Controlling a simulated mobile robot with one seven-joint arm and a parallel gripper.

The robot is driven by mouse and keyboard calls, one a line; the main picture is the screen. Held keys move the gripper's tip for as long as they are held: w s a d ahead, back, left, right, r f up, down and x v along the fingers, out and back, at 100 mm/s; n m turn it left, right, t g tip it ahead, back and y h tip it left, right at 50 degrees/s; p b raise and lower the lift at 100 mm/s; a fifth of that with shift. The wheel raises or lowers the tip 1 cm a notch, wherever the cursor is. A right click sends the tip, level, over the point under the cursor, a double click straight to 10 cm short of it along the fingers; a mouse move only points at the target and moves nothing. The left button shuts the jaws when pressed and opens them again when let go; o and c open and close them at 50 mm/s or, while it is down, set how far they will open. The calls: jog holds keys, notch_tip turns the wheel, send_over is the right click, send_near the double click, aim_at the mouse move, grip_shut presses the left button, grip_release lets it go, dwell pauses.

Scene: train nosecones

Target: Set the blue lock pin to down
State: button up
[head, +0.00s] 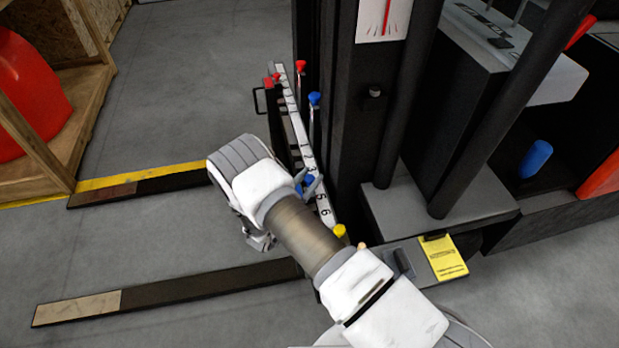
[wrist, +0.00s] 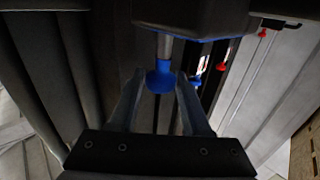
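A blue lock pin knob (wrist: 160,79) on a grey shaft shows in the wrist view, beneath a dark block with a blue edge. My gripper (wrist: 160,88) is open, with one finger on each side of the knob and small gaps visible. In the head view my gripper (head: 309,186) is at the numbered white strip (head: 297,128), with a blue knob (head: 304,188) at its fingers, partly hidden by my wrist. Another blue-topped pin (head: 314,99) stands farther along the strip. I cannot tell the pin's up or down setting.
Red knobs (head: 300,66) stand at the strip's far end and a yellow knob (head: 339,230) at its near end. The dark mast (head: 360,110) rises close to the right of my gripper. Fork bars (head: 170,290) lie low on the left, with open floor between them.

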grip_shut()
dwell(1.1)
